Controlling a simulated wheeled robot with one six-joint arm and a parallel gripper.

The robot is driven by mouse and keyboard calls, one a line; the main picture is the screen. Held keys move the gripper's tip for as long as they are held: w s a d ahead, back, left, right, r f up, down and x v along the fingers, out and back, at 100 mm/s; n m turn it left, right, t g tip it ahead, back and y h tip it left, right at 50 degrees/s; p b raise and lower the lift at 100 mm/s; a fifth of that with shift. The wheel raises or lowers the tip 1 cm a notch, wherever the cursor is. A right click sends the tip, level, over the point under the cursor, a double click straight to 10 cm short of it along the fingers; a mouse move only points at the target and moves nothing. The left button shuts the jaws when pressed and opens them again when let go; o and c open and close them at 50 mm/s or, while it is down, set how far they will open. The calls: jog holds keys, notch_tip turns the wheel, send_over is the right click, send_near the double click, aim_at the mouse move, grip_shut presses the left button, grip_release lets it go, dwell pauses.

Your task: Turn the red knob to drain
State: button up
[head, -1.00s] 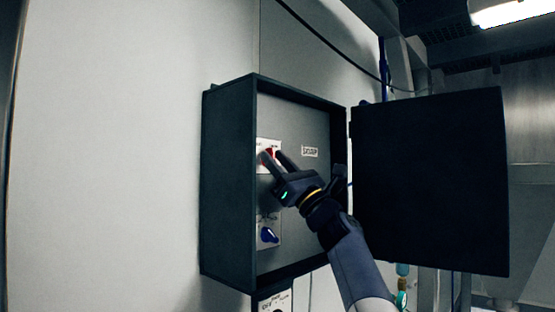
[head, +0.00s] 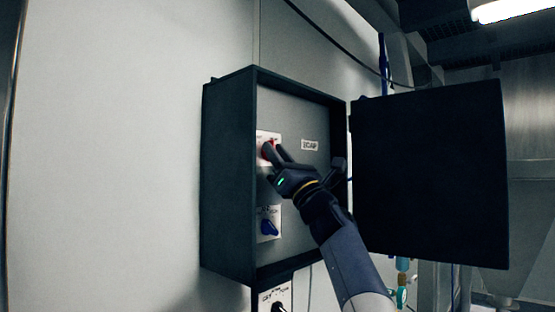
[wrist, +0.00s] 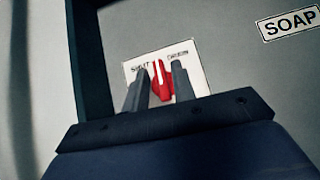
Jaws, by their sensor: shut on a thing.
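The red knob (head: 267,151) sits on a white plate in the upper part of the open dark box. In the wrist view the red knob (wrist: 161,82) lies between my two fingers, with its white line close to upright. The white plate (wrist: 196,60) reads "SHUT" at left and what looks like "DRAIN" at right. My gripper (head: 273,152) is shut on the knob, and its fingers partly hide it in the head view. Both fingers also show in the wrist view, one on each side of the knob.
A blue knob (head: 270,227) on its own plate is lower in the box (head: 228,180). A "SOAP" label (head: 310,145) is right of the red knob. The box door (head: 432,180) stands open at right, close to my arm. Another labelled plate (head: 272,297) is below the box.

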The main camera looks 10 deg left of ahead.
jog(key=m+t+h, duration=0.2)
jog(key=m, duration=0.1)
jog(key=m+t+h, duration=0.2)
jog(key=m, duration=0.1)
jog(key=m+t+h, duration=0.2)
jog(key=m+h, duration=0.1)
jog(key=shift+s+a+m+b, duration=0.1)
jog(key=shift+s+m+b, duration=0.05)
jog(key=shift+m+b, duration=0.25)
grip_shut()
jog(key=shift+m+t+h+p, duration=0.5)
jog(key=shift+m+h+p, duration=0.2)
jog(key=shift+m+h, duration=2.3)
jog(key=shift+m, duration=0.6)
jog(key=o, duration=0.7)
grip_release()
jog(key=shift+a, duration=0.1)
jog(key=b+v, duration=0.8)
jog(key=v, duration=0.2)
jog(key=shift+s+f, duration=0.25)
jog(key=shift+f, duration=0.05)
